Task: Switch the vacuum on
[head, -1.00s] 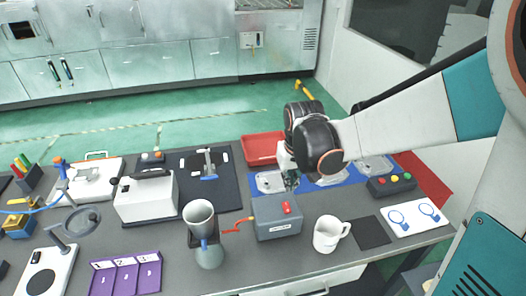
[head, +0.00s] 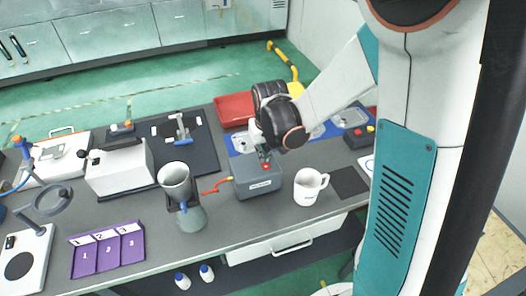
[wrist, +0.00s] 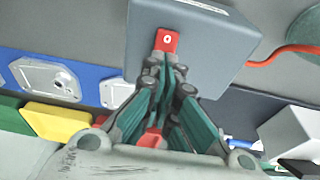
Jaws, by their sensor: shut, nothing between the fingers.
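The vacuum is seemingly the grey box (head: 258,184) with a red hose (head: 217,185) on its left, standing on the bench. Its red rocker switch (head: 266,167) is on the top; in the wrist view the switch (wrist: 166,40) shows a white round mark. My gripper (head: 265,158) is shut and empty, with its fingertips at the switch. In the wrist view the fingertips (wrist: 167,62) cover the switch's near end; I cannot tell whether they touch it. The grey box (wrist: 205,35) fills the top middle there.
A white mug (head: 309,188) stands close right of the box. A grey cup (head: 175,180) in a stand is to its left. A red bin (head: 234,109) and a blue mat with metal castings (head: 349,117) lie behind. A purple numbered tray (head: 108,250) is at front left.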

